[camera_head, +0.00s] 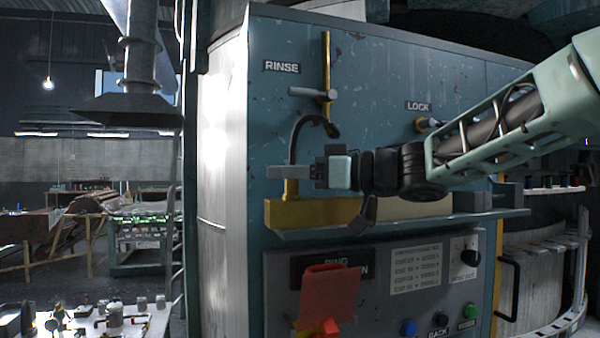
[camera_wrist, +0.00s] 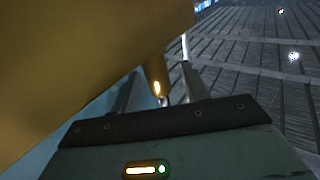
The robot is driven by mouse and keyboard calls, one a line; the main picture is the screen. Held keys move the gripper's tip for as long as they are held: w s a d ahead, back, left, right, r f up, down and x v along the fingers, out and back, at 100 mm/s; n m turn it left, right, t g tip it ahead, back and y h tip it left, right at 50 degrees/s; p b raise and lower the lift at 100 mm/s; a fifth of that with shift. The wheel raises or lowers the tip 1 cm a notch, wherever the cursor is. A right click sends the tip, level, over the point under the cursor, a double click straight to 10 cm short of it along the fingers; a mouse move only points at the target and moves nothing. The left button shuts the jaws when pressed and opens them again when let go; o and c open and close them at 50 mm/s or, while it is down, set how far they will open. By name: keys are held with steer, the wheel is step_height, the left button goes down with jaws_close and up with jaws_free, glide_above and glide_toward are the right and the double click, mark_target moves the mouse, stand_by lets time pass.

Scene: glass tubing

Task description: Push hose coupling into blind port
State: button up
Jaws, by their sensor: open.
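A black hose (camera_head: 298,130) curves down from the brass fitting under the RINSE label. At its lower end a brass piece, apparently the coupling (camera_head: 290,188), stands upright over a yellow block (camera_head: 285,213) on a ledge. My gripper (camera_head: 284,172) reaches in from the right, its grey fingers level with the hose end and partly hiding it. In the wrist view a brass cylinder (camera_wrist: 155,82) shows between the open fingers, beside a large yellow surface (camera_wrist: 80,60). I cannot tell whether it touches either finger. I cannot make out the blind port or how far the coupling is seated.
The teal cabinet carries a vertical brass pipe (camera_head: 326,60) with a grey handle (camera_head: 313,93) and a LOCK knob (camera_head: 428,124). Below the ledge (camera_head: 400,222) is a control panel with a red flap (camera_head: 330,290) and coloured buttons. A cluttered bench (camera_head: 85,320) is at lower left.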

steer(key=shift+d, duration=0.1)
steer(key=b+v, duration=0.5)
steer(key=v, duration=1.2)
steer(key=shift+b, duration=0.4)
steer(key=shift+s+d, duration=0.1)
steer(key=shift+d, duration=0.05)
